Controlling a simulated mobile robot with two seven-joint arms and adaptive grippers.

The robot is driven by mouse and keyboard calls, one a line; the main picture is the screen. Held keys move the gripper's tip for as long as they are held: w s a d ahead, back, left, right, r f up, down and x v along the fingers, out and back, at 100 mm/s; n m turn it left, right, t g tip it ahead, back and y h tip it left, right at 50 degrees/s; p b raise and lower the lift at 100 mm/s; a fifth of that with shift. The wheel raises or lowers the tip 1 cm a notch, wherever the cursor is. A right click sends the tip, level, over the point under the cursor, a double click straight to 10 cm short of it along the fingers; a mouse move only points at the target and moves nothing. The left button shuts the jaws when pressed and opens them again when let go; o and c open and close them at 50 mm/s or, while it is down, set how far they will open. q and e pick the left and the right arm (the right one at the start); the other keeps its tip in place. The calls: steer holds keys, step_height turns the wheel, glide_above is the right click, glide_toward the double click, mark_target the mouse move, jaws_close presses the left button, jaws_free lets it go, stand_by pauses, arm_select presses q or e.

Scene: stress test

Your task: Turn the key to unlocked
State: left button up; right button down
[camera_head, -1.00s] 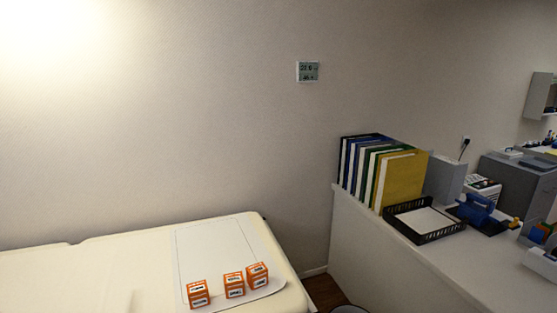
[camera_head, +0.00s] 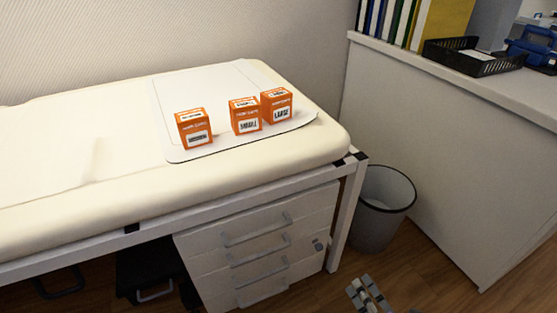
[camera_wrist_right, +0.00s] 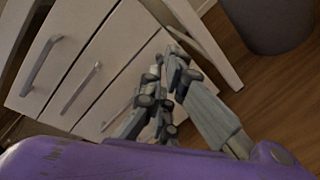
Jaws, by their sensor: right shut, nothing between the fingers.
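A small grey key or lock (camera_head: 318,246) sits at the right edge of the white drawer cabinet (camera_head: 262,238) under the padded bench. It is too small to tell its turn position. My right gripper (camera_head: 363,289) is at the bottom of the head view, to the right of and below the lock, apart from it in the picture. In the right wrist view the right gripper (camera_wrist_right: 172,62) is shut and empty, in front of the drawer cabinet (camera_wrist_right: 85,60). I cannot make out the key there; the fingers may hide it. My left gripper is not in view.
A bench leg (camera_head: 347,218) stands just right of the drawers. A grey waste bin (camera_head: 382,212) is beside it, then a white counter (camera_head: 450,150). Orange boxes (camera_head: 245,115) lie on the bench. Wooden floor is clear at lower right.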

mark_target(318, 246)
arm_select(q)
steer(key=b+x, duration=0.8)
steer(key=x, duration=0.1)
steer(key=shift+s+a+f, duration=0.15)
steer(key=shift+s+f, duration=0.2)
arm_select(e)
steer(key=w+a+f+n+y, duration=0.1)
steer(key=w+a+f+n, duration=0.1)
steer(key=w, duration=0.5)
steer(key=w+a+f+n+t+y, duration=0.1)
steer(key=w+a+f+n, duration=0.1)
steer(key=w, duration=0.6)
steer(key=f+n, duration=0.1)
steer(key=n, duration=0.1)
steer(key=shift+w+n+y, duration=0.25)
steer(key=shift+n+y, duration=0.05)
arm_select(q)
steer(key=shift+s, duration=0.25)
arm_select(e)
steer(key=shift+a, duration=0.1)
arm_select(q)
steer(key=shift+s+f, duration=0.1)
arm_select(e)
steer(key=shift+s+a+f, duration=0.1)
steer(key=shift+a, duration=0.1)
steer(key=shift+a+r, duration=0.25)
